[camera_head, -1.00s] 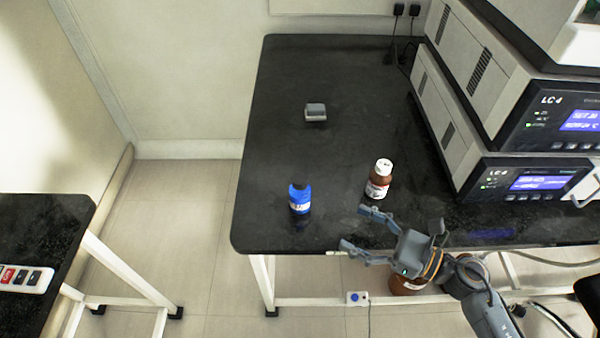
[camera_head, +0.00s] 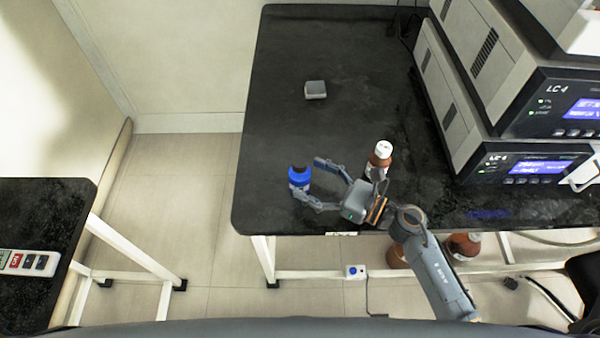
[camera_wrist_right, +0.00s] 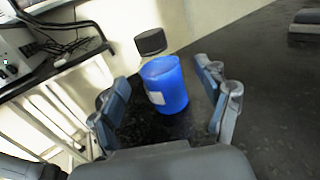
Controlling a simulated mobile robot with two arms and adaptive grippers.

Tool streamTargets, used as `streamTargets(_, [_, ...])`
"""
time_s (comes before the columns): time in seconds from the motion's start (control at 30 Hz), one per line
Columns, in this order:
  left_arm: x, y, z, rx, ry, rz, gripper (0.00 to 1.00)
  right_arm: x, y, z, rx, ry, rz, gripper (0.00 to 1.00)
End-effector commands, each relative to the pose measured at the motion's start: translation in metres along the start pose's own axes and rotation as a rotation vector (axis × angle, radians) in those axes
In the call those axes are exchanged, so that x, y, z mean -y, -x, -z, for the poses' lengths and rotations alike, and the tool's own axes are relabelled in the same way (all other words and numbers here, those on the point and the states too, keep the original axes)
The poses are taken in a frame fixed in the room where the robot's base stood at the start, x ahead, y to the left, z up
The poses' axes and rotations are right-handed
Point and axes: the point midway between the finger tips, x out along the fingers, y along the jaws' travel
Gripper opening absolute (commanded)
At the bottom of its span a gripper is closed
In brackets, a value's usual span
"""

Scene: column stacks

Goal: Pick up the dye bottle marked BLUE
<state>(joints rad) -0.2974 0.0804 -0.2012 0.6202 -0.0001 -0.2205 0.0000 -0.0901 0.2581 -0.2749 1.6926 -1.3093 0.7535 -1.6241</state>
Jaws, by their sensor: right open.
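The blue bottle (camera_head: 299,178) with a dark cap stands upright near the front left of the black bench. Its label text is too small to read. My right gripper (camera_head: 310,182) is open, its two fingers reaching toward the bottle, one behind it and one in front. In the right wrist view the blue bottle (camera_wrist_right: 166,84) shows between the spread fingers of my right gripper (camera_wrist_right: 166,100), with gaps on both sides. I cannot tell how deep it sits between the fingertips. My left gripper is not in view.
A brown bottle with a white cap (camera_head: 382,155) stands close behind my right wrist. A small grey box (camera_head: 315,90) lies farther back on the black bench (camera_head: 275,125). Stacked LC instruments (camera_head: 530,165) fill the right side. Brown bottles (camera_head: 463,246) stand below the bench.

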Motion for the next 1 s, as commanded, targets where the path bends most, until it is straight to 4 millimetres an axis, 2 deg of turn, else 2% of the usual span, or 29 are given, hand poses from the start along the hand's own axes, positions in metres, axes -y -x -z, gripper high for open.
streamTargets(0.1, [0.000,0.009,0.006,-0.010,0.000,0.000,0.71,0.000,-0.020,-0.001,0.003,-0.001,0.000,0.76])
streamTargets(0.2, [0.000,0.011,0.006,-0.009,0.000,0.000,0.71,0.000,-0.030,0.000,0.001,0.000,0.001,0.76])
streamTargets(0.5, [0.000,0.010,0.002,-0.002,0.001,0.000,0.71,0.000,-0.035,0.002,0.000,0.001,0.000,0.76])
streamTargets(0.83, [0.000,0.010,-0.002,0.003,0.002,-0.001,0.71,0.000,-0.035,0.002,0.000,0.001,0.000,0.10])
streamTargets(1.0, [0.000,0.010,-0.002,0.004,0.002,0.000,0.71,0.000,-0.035,0.001,0.001,0.001,0.000,0.10])
